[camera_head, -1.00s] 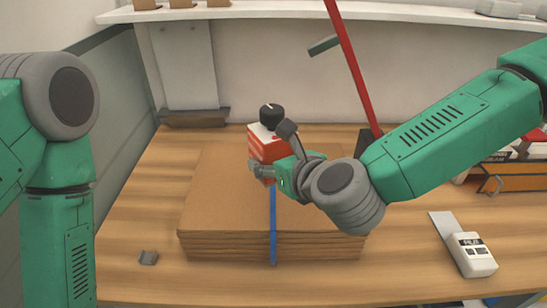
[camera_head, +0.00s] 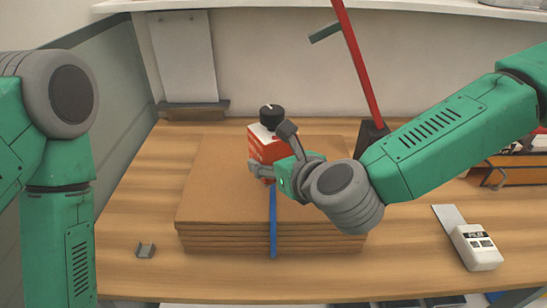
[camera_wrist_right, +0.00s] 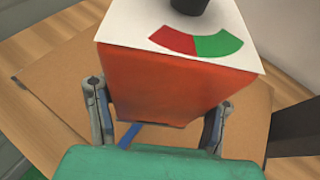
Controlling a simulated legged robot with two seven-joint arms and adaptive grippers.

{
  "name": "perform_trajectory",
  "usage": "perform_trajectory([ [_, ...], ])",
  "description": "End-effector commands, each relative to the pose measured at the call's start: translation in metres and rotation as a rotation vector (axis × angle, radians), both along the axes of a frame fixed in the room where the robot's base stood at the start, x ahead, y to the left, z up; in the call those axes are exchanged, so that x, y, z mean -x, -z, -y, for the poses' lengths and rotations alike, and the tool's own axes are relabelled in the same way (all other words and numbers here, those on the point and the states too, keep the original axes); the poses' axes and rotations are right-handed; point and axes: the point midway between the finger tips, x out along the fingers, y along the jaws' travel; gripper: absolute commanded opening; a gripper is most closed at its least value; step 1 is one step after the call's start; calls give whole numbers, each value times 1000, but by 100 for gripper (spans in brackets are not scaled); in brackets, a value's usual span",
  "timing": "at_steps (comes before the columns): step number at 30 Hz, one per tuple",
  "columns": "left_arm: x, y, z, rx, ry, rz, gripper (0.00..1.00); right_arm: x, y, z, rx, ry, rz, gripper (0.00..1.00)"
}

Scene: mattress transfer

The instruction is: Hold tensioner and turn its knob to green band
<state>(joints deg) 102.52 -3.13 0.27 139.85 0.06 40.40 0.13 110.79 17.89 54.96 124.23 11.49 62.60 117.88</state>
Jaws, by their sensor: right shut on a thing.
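The tensioner (camera_head: 266,147) is a red box with a white top, at the middle of the cardboard stack (camera_head: 215,185). Its black knob (camera_head: 271,117) stands on top with a pale mark on it. The right wrist view shows the tensioner's red side (camera_wrist_right: 170,85), and on its white top a red and green band (camera_wrist_right: 197,43); the knob (camera_wrist_right: 188,6) is partly cut off there. My right gripper (camera_head: 270,155) is shut on the tensioner's body, one finger on each side. A blue strap (camera_head: 273,225) runs down the stack's front below it. My left arm shows at the left, its gripper out of view.
A white handheld device (camera_head: 475,248) lies at the right of the table. A small grey clip (camera_head: 146,250) lies at the front left. A red post (camera_head: 360,65) stands behind the stack. An orange box (camera_head: 520,170) is at the far right.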

Motion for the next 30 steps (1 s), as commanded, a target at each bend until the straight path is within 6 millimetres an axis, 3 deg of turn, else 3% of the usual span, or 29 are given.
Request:
perform_trajectory([
  [30, 0, 23, 0, 0, 0, 0, 81, -1, 27, 0, -2, 0, 4, 8],
])
